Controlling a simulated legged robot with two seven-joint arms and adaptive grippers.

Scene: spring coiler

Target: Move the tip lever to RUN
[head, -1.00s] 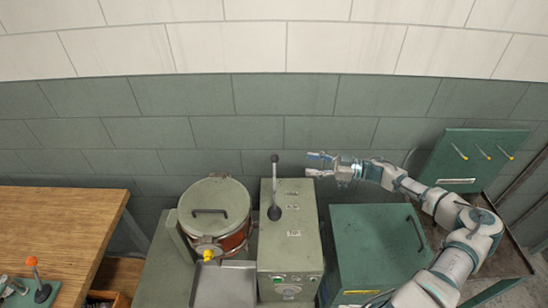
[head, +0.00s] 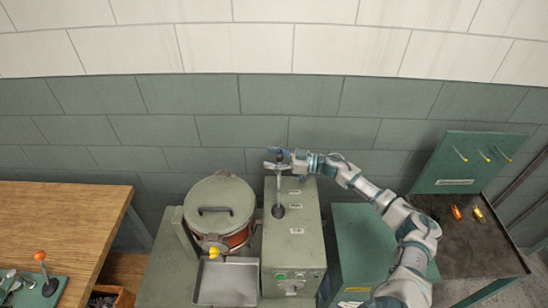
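The tip lever (head: 279,190) is a grey rod on a black base on top of the grey-green control box. It stands roughly upright, its dark knob partly covered by my gripper. My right gripper (head: 272,159) is at the lever's top, one finger on the far side and one on the near side. The fingers still look spread apart, with the lever's upper end between or just under them; I cannot tell whether they touch it. Small white labels (head: 296,206) sit right of the lever, too small to read. My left gripper is not in view.
A lidded drum (head: 220,205) with a black handle stands left of the box, above a metal tray (head: 227,283). A green cabinet (head: 365,240) is on the right, under my arm. A wooden bench (head: 60,225) with an orange-knobbed lever (head: 40,256) is at left.

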